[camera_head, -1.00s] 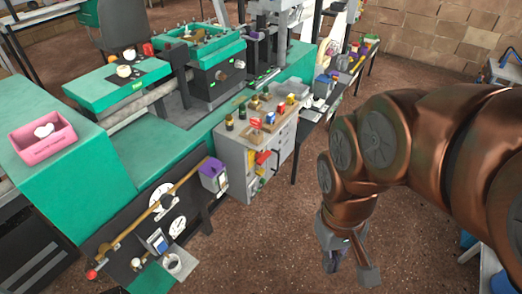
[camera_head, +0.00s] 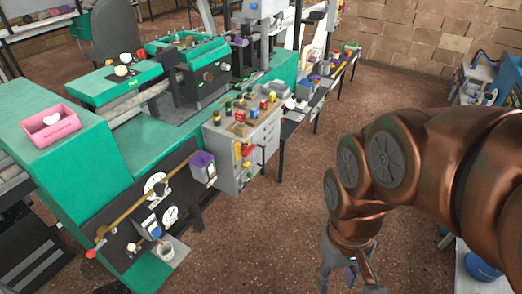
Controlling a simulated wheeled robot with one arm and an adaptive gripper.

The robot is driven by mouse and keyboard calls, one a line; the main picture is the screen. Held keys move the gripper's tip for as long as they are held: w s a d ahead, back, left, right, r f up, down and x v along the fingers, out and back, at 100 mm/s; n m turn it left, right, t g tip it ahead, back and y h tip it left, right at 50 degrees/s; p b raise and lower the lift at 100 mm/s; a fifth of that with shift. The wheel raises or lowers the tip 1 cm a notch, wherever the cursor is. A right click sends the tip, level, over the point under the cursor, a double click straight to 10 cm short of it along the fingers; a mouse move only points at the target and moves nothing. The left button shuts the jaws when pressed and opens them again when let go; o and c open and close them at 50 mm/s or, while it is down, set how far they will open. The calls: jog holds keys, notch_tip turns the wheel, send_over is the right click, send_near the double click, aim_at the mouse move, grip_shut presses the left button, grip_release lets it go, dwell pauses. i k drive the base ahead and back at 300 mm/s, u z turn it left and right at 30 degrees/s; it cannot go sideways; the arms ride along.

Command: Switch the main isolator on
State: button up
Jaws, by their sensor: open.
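I cannot tell for sure which part is the main isolator. A grey cabinet (camera_head: 226,166) in the middle has small red and yellow parts (camera_head: 245,150) on its front, too small to make out. A purple-topped grey box (camera_head: 203,167) and a small blue box (camera_head: 150,228) sit on the dark front panel of the green machine (camera_head: 92,165). My gripper (camera_head: 350,278) hangs open and empty over the brown floor at the bottom, right of the cabinet and apart from it. Its lower end is partly cut off by the picture's edge.
A pink box (camera_head: 51,126) stands on the green machine. A brass-coloured bar with a red knob (camera_head: 91,253) runs along its front. A grey cup (camera_head: 166,250) stands on a low ledge. Floor between cabinet and arm is clear.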

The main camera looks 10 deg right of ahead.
aim_at(246, 150)
jog(key=z, duration=0.85)
jog(key=i, duration=0.85)
jog(key=u, duration=2.05)
